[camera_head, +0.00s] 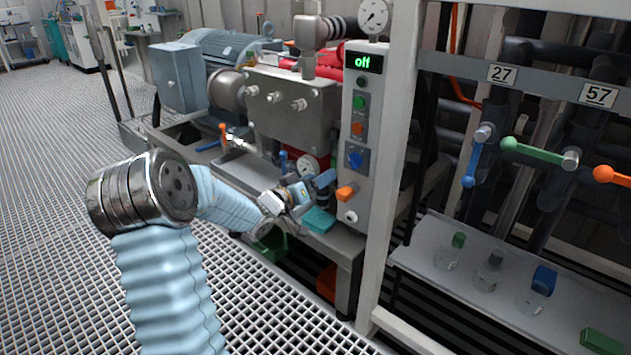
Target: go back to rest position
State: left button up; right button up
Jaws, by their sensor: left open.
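My left arm comes in from the lower left and bends over the grating. My left gripper (318,200) is small in view, near the lower left side of the control panel (379,140). It looks empty, with its jaws apart. Whether it touches anything there I cannot tell. My right gripper is out of view.
A pump unit with a blue motor (225,52) and a pressure gauge (374,16) stands behind my gripper. A white frame post (396,150) rises right of the panel. Lidded bottles stand on a shelf (440,283) below valve handles (538,152). Grated floor (60,140) is open at left.

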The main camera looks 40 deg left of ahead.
pick_arm(q)
jog(key=shift+s, duration=0.2)
dwell(0.4)
jog(key=s+d+f+g+h, duration=0.15)
jog(key=d+f+g, duration=0.25)
jog(key=d+f, duration=0.7)
jog(key=s+d+f+g, duration=0.2)
jog(key=d+f+g, duration=0.35)
jog(key=f, duration=0.85)
jog(key=s+d+f+m+g, duration=0.1)
jog(key=s+d+f+g, duration=0.3)
jog(key=s+d+f, duration=0.3)
jog(key=s+d+f+m+g+h, duration=0.1)
jog(key=s+d+f, duration=0.5)
jog(key=s, duration=0.9)
jog(key=d+m+g, duration=0.1)
jog(key=d+g, duration=0.1)
jog(key=d, duration=0.1)
jog(key=shift+s+d+f+g, duration=0.2)
jog(key=shift+d+f+g, duration=0.15)
jog(key=shift+d+f, duration=0.05)
